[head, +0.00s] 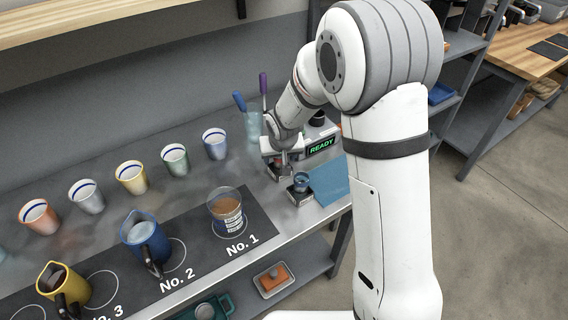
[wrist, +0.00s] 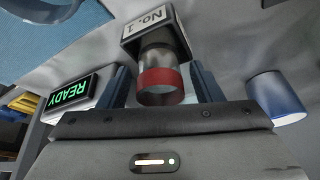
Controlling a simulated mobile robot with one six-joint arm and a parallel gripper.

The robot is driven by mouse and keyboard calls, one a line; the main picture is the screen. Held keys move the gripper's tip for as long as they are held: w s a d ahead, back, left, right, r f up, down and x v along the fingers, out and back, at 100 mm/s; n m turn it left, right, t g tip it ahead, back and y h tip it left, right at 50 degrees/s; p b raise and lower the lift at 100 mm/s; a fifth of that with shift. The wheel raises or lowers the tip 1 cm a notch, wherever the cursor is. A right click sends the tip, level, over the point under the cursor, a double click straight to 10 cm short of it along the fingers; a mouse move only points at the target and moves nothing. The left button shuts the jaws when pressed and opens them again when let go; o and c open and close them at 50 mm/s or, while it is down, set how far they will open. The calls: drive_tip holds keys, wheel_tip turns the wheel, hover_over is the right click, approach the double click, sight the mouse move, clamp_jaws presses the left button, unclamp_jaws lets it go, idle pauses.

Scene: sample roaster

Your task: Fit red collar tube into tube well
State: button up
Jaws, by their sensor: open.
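The red collar tube (wrist: 160,82) shows in the wrist view as a clear tube with a red band, its open mouth toward the camera. It lines up with a dark block bearing a white No. 1 label (wrist: 146,24); whether it is seated in that block or just in front of it I cannot tell. My gripper (wrist: 164,88) is open, with one finger on each side of the tube and gaps beside it. In the head view my gripper (head: 281,168) is low over the bench beside the READY display (head: 321,147), and it largely hides the tube. I cannot make out the tube well.
A small dark holder with a blue-topped item (head: 301,186) stands close to my gripper, beside a blue mat (head: 330,178). Several cups (head: 215,143) line the bench to the left. A beaker (head: 226,212) and a blue jug (head: 146,238) stand on the dark strip.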

drive_tip(key=shift+c, duration=0.2)
drive_tip(key=c, duration=1)
drive_tip(key=shift+r, duration=0.1)
drive_tip(key=shift+c, duration=0.2)
